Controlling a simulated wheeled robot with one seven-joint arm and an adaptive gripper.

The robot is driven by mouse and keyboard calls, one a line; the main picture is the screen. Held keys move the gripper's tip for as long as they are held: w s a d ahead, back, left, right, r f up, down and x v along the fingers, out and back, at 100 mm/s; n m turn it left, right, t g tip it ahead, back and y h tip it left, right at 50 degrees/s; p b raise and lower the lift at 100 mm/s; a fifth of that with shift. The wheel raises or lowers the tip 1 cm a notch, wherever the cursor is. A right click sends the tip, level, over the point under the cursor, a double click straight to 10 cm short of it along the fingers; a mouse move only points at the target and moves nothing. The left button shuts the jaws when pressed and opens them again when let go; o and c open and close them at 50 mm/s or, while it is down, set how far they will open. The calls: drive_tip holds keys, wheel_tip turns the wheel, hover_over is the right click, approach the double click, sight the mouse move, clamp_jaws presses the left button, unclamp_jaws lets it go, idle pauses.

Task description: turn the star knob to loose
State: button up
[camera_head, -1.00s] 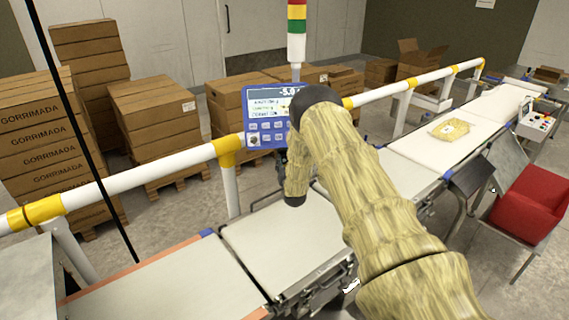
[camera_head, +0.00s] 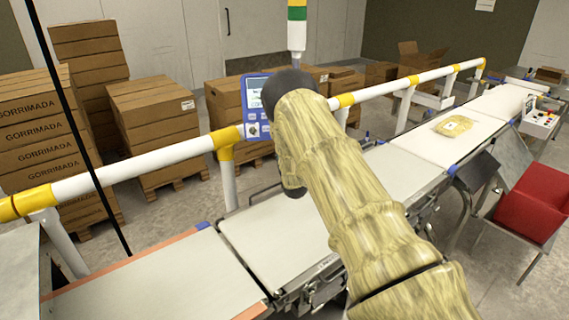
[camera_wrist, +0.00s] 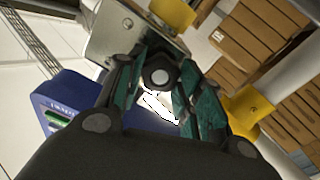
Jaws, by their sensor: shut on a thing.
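The star knob (camera_wrist: 160,74) shows in the wrist view as a small dark grey knob with a pale round centre, in front of a metal plate (camera_wrist: 112,32). My gripper (camera_wrist: 160,80) has its two teal-padded fingers on either side of the knob, shut on it. The knob's lobes and any loose or tight marking are too small or hidden to tell. In the head view my arm covers the gripper and the knob, near the blue display unit (camera_head: 257,88). The blue housing (camera_wrist: 58,112) also shows at left in the wrist view.
A white rail with yellow collars (camera_head: 176,154) runs behind the belts. The checkweigher belt (camera_head: 278,238) lies beneath my arm. A yellow bag (camera_head: 453,126) lies on the belt at right. A red bin (camera_head: 535,196) stands at front right. Stacked cartons (camera_head: 152,118) stand behind.

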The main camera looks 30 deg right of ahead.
drive_tip(key=shift+w+a+n+b, duration=0.1)
drive_tip(key=shift+n+b, duration=3.35)
drive_tip(key=shift+b, duration=0.15)
drive_tip(key=shift+a+n+b, duration=0.1)
drive_tip(key=shift+n+b, duration=3.35)
drive_tip(key=shift+b, duration=0.15)
drive_tip(key=o, duration=1)
drive_tip(key=shift+a, duration=0.1)
drive_tip(key=shift+o, duration=0.2)
drive_tip(key=shift+f, duration=0.1)
drive_tip(key=shift+d, duration=0.2)
